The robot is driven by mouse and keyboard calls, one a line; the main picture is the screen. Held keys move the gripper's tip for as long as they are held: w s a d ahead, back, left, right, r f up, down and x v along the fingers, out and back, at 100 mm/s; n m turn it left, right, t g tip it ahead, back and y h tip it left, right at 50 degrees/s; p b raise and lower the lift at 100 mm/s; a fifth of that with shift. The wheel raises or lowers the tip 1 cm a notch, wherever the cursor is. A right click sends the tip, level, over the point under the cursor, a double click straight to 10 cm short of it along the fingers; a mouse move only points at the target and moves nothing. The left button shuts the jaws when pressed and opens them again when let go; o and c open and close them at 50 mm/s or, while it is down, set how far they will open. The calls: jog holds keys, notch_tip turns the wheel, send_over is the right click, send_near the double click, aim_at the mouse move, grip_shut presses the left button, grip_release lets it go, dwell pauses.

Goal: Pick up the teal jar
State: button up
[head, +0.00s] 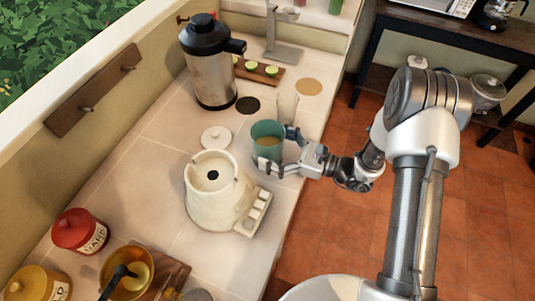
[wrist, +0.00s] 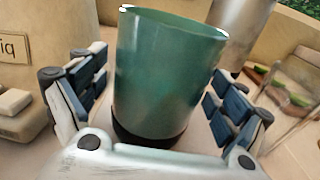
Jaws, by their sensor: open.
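The teal jar (head: 267,142) stands upright and lidless on the pale tiled counter in the head view. In the wrist view the teal jar (wrist: 165,75) fills the middle, with a dark band at its base. My gripper (head: 280,150) is at the jar from the right side. In the wrist view my gripper (wrist: 158,105) has one padded finger on each side of the jar. The fingers are open, and a gap shows on both sides of the jar.
A cream blender base (head: 212,200) stands close in front of the jar. A white lid (head: 215,138) lies to its left, and a clear glass (head: 287,106) stands just behind. A steel flask (head: 210,75) stands farther back. The counter edge drops to the floor at right.

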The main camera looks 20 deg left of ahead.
jog(key=shift+a, duration=0.7)
jog(key=shift+c, duration=0.3)
jog(key=shift+r, duration=0.1)
jog(key=c, duration=1.4)
jog(key=shift+w, duration=0.1)
jog(key=shift+r+p, duration=2.9)
jog(key=shift+r, duration=7.05)
jog(key=shift+c, duration=0.2)
